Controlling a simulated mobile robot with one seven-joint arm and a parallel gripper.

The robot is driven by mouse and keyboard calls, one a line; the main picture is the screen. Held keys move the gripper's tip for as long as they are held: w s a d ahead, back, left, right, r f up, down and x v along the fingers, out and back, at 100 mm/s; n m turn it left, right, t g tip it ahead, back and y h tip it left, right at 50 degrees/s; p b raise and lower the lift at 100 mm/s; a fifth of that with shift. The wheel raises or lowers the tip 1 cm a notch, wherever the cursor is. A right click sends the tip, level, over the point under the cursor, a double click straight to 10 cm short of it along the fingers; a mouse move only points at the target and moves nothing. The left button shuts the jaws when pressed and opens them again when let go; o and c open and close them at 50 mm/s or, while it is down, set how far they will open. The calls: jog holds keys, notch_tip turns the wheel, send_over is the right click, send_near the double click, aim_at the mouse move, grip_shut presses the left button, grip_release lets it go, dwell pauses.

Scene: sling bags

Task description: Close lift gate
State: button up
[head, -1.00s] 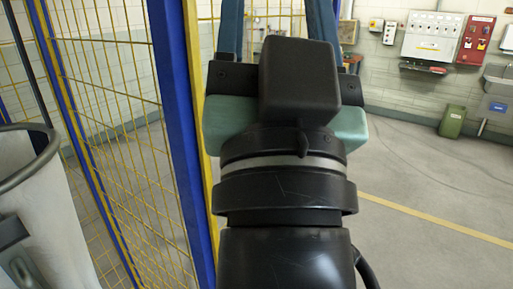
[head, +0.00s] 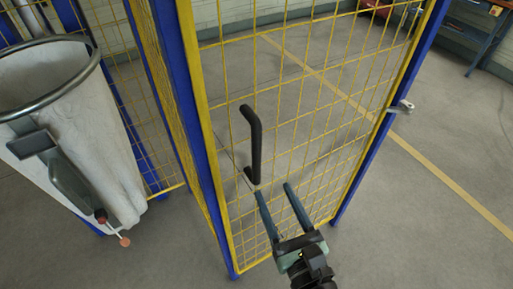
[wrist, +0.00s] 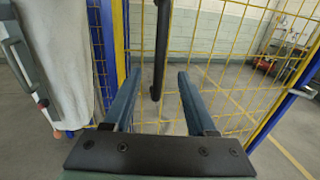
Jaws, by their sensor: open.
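The gate is a yellow wire-mesh panel (head: 325,150) with blue posts, in the middle of the head view. A black bar handle (head: 255,148) is on the mesh near the gate's left side. It also shows in the wrist view (wrist: 161,45), upright and beyond my fingers. My gripper (head: 277,190) is open and empty, just below and to the right of the handle in the head view. In the wrist view my fingers (wrist: 157,80) stand apart, with the handle's lower end between them in the picture. I cannot tell the exact gap to the handle.
A white sling bag (head: 75,115) on a round metal rim, with a grey lever and red knob, hangs at the left. A metal latch (head: 403,107) sticks out from the gate's right post. Grey floor with a yellow line is open to the right.

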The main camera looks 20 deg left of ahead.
aim_at(258, 157)
jog(key=p+x, duration=0.2)
jog(key=x, duration=1)
jog(key=shift+d, duration=0.1)
grip_shut()
dwell(1.0)
